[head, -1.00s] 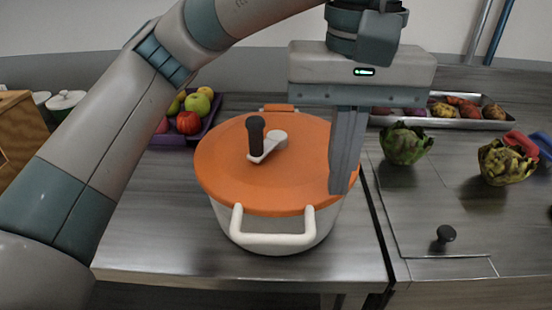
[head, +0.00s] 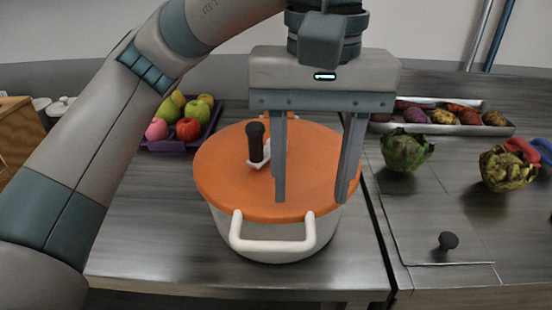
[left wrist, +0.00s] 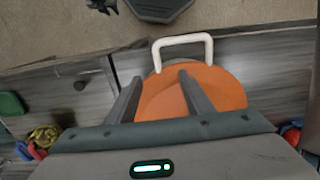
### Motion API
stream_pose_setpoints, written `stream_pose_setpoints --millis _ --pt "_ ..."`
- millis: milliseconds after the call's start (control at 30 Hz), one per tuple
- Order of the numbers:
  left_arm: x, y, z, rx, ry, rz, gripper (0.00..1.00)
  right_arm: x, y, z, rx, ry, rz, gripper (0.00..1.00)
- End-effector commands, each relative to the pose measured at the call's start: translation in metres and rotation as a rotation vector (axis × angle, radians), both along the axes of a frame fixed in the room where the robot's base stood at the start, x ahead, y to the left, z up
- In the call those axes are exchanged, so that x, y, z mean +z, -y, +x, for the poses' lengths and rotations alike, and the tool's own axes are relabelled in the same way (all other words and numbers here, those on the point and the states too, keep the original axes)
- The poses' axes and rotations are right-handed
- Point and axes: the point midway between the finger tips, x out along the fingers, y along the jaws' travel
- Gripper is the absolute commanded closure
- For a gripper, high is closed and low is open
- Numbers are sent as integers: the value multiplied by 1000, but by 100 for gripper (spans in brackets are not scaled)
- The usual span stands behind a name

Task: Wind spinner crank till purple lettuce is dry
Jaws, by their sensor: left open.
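The salad spinner (head: 262,238) is a white pot with an orange lid (head: 225,172) and a white front handle. Its crank has an upright dark knob (head: 255,143) on a pale arm near the lid's middle. The left wrist view shows the lid (left wrist: 215,88) and handle; the crank is not visible there. My left gripper (head: 314,195) is open and empty, pointing down over the right half of the lid. Its left finger partly covers the crank's hub, and the knob is left of both fingers. No purple lettuce shows; the lid hides the pot's inside. My right gripper is not in view.
A purple crate of fruit (head: 165,146) stands behind left. A metal tray of root vegetables (head: 480,128) lies behind right. Two artichokes (head: 407,150) (head: 506,168) and a black counter knob (head: 448,240) are on the right. The counter left of the pot is clear.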

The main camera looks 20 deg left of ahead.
Motion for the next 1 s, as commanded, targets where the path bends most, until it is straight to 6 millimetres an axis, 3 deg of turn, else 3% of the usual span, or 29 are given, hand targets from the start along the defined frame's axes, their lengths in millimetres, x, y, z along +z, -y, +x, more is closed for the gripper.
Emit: stream_pose_setpoints --millis 233,1000 --pt "9 0 0 0 0 0 53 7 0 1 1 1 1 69" --pt "69 0 0 0 0 0 53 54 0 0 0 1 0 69"
